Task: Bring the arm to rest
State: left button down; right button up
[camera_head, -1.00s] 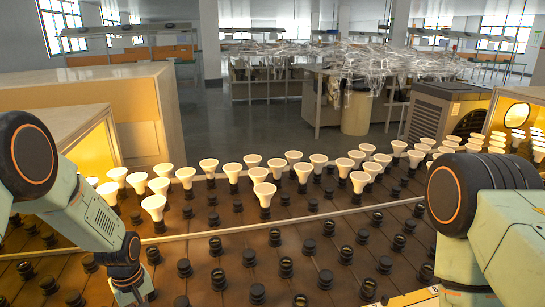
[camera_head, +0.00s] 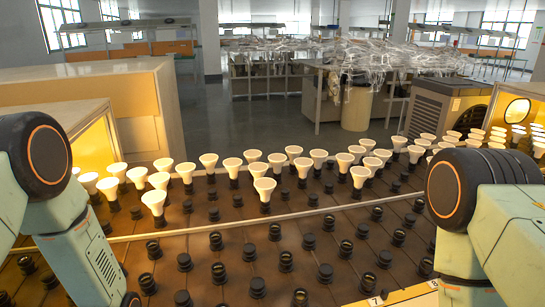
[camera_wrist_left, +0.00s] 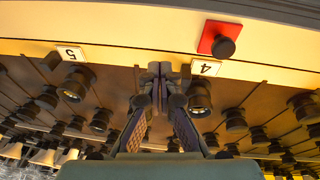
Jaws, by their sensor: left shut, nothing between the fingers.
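My left arm (camera_head: 75,235) comes in at the left edge of the head view, and its gripper is below the picture there. In the left wrist view my left gripper (camera_wrist_left: 157,82) is shut and empty, its two fingertips together. It points at the pale front panel, between the label 5 (camera_wrist_left: 71,53) and the label 4 (camera_wrist_left: 206,68). Dark sockets lie on both sides of it; I cannot tell whether it touches anything. My right arm (camera_head: 470,215) stands at the right of the head view, with its gripper out of sight.
Rows of dark sockets (camera_head: 275,231) fill the bench; several hold lit white bulbs (camera_head: 264,188) behind a pale rail (camera_head: 240,226). A black knob on a red plate (camera_wrist_left: 210,37) is on the front panel. Box-like housings (camera_head: 130,95) stand at the left.

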pick_arm(q)
jog(key=s+d+f+m+g+b, duration=0.1)
jog(key=s+f+b, duration=0.3)
jog(key=s, duration=0.9)
jog(key=s+d+f+m+g+b, duration=0.1)
jog(key=s+f+b, duration=0.4)
jog(key=s, duration=0.7)
jog(key=shift+s+d+f+m+g, duration=0.3)
jog(key=shift+s+d+f+m, duration=0.1)
jog(key=shift+d+m, duration=0.4)
jog(key=c, duration=2.1)
grip_release()
jog(key=shift+d+f+b, duration=0.1)
jog(key=shift+f+b, duration=0.1)
jog(key=shift+b, duration=0.1)
jog(key=o, duration=0.7)
jog(key=shift+c, duration=0.2)
jog(key=shift+o, duration=0.7)
